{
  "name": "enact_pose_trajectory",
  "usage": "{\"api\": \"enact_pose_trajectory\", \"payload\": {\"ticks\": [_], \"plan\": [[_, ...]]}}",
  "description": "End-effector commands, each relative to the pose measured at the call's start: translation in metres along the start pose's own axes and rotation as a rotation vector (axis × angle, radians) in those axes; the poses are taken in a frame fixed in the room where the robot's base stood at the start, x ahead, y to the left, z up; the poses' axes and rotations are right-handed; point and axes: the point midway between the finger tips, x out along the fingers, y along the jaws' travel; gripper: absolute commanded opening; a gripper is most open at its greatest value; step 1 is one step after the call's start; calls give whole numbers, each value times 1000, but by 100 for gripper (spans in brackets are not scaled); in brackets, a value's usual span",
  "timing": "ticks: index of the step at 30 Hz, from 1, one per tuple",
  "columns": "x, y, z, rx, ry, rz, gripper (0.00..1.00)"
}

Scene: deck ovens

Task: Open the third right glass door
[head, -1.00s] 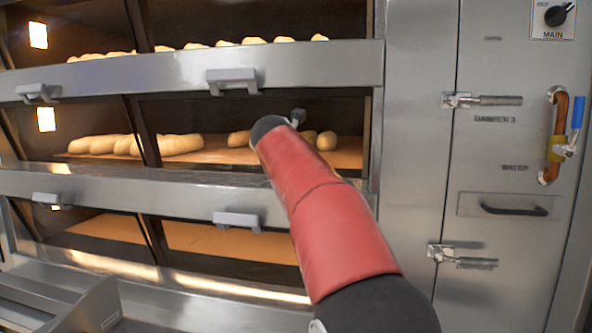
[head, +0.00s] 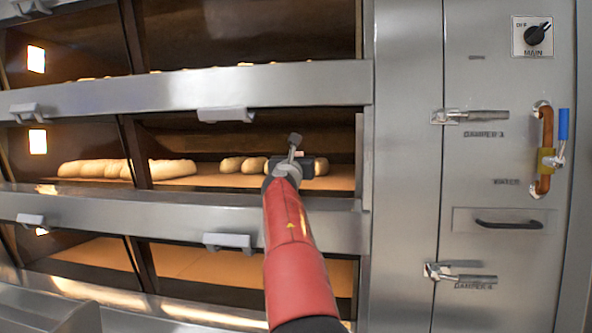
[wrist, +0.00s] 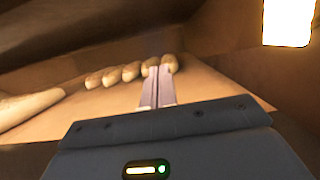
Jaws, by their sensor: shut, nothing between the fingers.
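The right-hand glass doors are in the head view: the middle right opening (head: 190,135) with loaves behind it, and the lower right opening (head: 185,258) without loaves. Their steel bars carry an upper right handle (head: 226,115) and a lower right handle (head: 228,242). I cannot tell which is the third door, or whether glass covers the middle opening. My gripper (wrist: 158,70) is shut and empty, its fingers pointing towards the loaves. In the head view my red arm reaches to the right part of the middle opening, right of both handles and apart from them; the fingertips are hidden there.
Loaves (wrist: 115,76) lie on the middle deck ahead of the fingers. A steel panel on the right carries latches, a red-brown pipe handle (head: 544,150) with a blue lever, and a dark pull (head: 508,225). A steel ledge is at the lower left.

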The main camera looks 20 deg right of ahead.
Motion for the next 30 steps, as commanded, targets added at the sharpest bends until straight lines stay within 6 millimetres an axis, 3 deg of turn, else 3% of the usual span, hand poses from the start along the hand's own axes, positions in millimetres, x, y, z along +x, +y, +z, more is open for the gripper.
{"api": "enact_pose_trajectory", "payload": {"ticks": [12, 30], "plan": [[20, -1, 17, 2, -32, -1, 0], [23, -1, 19, 3, -31, -2, 0]]}}
